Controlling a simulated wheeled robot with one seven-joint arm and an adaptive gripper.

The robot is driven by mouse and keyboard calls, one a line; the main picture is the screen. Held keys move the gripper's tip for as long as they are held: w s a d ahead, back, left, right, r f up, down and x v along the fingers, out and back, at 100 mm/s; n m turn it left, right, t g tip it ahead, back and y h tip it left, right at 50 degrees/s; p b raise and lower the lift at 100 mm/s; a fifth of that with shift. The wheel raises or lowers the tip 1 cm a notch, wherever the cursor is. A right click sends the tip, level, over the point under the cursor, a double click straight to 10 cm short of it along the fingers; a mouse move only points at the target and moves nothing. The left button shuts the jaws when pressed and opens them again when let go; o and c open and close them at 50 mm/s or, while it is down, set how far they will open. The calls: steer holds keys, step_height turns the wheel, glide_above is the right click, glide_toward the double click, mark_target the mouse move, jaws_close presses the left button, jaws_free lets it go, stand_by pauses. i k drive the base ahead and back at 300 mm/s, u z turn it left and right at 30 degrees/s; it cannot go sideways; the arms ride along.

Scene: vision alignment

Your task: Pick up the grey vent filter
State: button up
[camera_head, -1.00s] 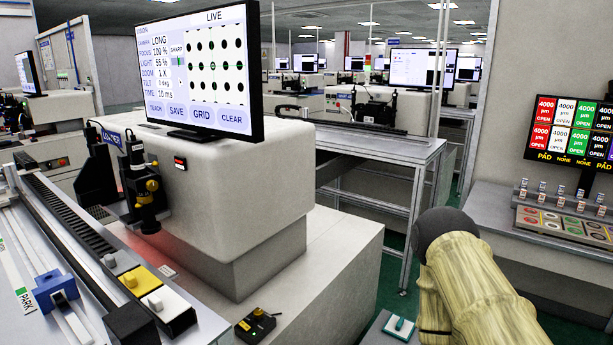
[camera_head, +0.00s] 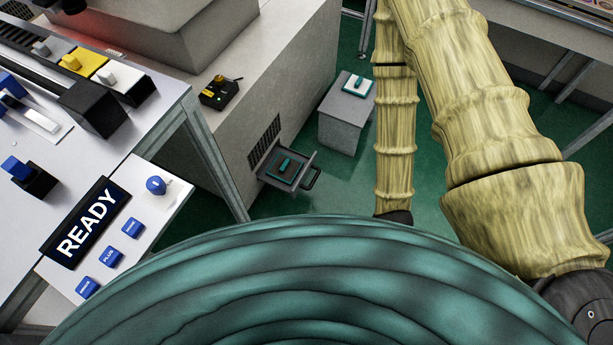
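A dark louvred vent panel (camera_head: 264,141) is set low in the side of the pale machine base. Just below and right of it, a grey square tray-like piece (camera_head: 272,178) with a dark handle on its right side carries a teal object (camera_head: 284,167). I cannot tell which of these is the grey vent filter, or whether the tray-like piece is joined to the machine. My bamboo-textured arm links cross the right half of the view. My gripper's fingers do not show.
A grey box stand (camera_head: 346,129) right of the vent carries a pale plate with a teal piece (camera_head: 353,84). A bench with a READY panel (camera_head: 87,224) stands at left. A small black control box (camera_head: 221,94) sits on the machine's ledge. Green floor (camera_head: 335,190) lies open between.

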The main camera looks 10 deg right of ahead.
mark_target(285, 169)
steer(key=z, duration=1.95)
steer(key=i, duration=0.9)
steer(key=u, duration=3.1)
